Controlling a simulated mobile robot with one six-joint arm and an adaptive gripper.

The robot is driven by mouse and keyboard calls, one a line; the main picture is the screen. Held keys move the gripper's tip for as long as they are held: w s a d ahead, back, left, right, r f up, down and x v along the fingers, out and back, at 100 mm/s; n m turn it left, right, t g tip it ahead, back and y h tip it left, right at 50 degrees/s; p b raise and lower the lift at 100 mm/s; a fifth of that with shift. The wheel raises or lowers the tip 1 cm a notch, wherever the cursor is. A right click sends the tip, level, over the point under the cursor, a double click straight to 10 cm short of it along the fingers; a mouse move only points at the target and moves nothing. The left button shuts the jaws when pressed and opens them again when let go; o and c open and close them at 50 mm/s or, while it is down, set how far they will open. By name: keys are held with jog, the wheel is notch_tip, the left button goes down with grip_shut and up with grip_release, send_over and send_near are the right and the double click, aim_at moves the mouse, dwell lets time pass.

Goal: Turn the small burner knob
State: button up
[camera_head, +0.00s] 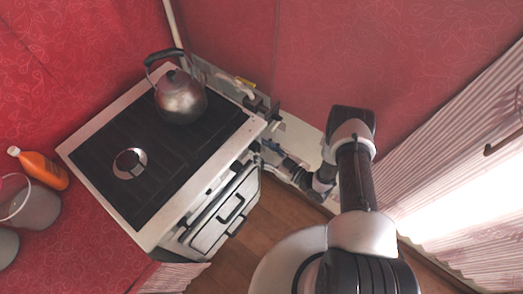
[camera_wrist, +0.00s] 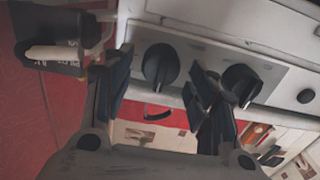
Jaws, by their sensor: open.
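Which one is the small burner knob I cannot tell. My gripper (camera_wrist: 155,84) is open, its fingers on either side of the left knob in the picture. The right finger lies between the two knobs and partly covers the right one. Contact with a knob is not clear. In the head view my gripper (camera_head: 268,149) is at the stove's right front corner. The stove (camera_head: 167,214) has a dark top.
A metal kettle (camera_head: 181,98) stands at the back of the stove, and a round burner (camera_head: 130,163) is nearer the left. An orange bottle (camera_head: 42,169) and a grey container (camera_head: 34,208) are on the red counter at left. Wooden floor (camera_head: 262,215) lies before the stove.

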jog(key=shift+w+a, duration=0.1)
jog(key=shift+c, duration=0.4)
jog(key=c, duration=1)
